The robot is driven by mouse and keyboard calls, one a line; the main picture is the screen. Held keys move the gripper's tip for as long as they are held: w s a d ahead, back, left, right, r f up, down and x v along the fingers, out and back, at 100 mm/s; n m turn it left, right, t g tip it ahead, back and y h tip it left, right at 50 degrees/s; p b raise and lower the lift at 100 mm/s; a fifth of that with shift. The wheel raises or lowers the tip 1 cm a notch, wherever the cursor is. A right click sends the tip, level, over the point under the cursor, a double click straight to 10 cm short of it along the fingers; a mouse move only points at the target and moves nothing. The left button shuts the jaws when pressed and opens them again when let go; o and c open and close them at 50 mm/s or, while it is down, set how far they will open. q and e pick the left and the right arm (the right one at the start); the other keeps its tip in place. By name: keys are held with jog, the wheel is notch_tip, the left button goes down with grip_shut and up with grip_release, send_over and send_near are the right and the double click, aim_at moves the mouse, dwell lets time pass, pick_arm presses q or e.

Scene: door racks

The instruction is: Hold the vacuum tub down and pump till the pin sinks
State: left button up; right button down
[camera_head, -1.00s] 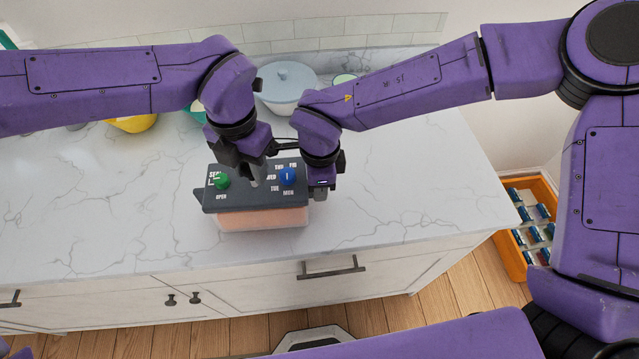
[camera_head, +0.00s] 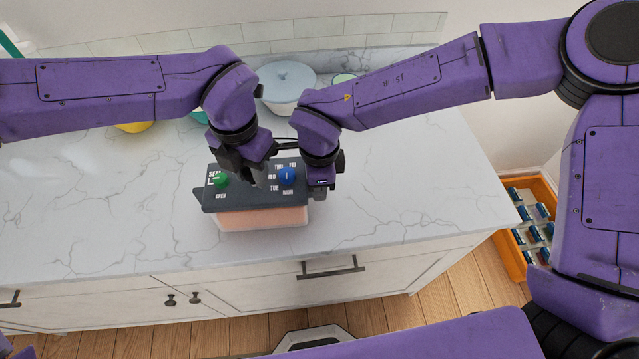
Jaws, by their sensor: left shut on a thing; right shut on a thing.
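The vacuum tub (camera_head: 262,218) sits on the marble counter, with a pinkish body under a dark grey lid (camera_head: 235,199). The lid carries a green knob (camera_head: 220,180) at left, marked OPEN below, and a blue day dial (camera_head: 287,177) at right. My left gripper (camera_head: 262,178) is over the middle of the lid, shut on a grey upright piece that looks like the pump handle; its jaws partly hide it. My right gripper (camera_head: 318,190) is at the lid's right end, shut on the tub's edge there. The pin cannot be made out.
A white bowl with a pale blue lid (camera_head: 287,82) stands behind my grippers, with a yellow bowl (camera_head: 133,127) and a teal bowl (camera_head: 199,115) partly hidden by my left arm. The counter in front and at right is clear. An orange crate (camera_head: 513,262) stands on the floor at right.

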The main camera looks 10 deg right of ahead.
pick_arm(q)
jog(key=shift+r, duration=1.5)
jog(key=shift+f, duration=1.65)
jog(key=o, duration=1.1)
jog(key=shift+f, duration=0.15)
jog(key=shift+r, duration=3.55)
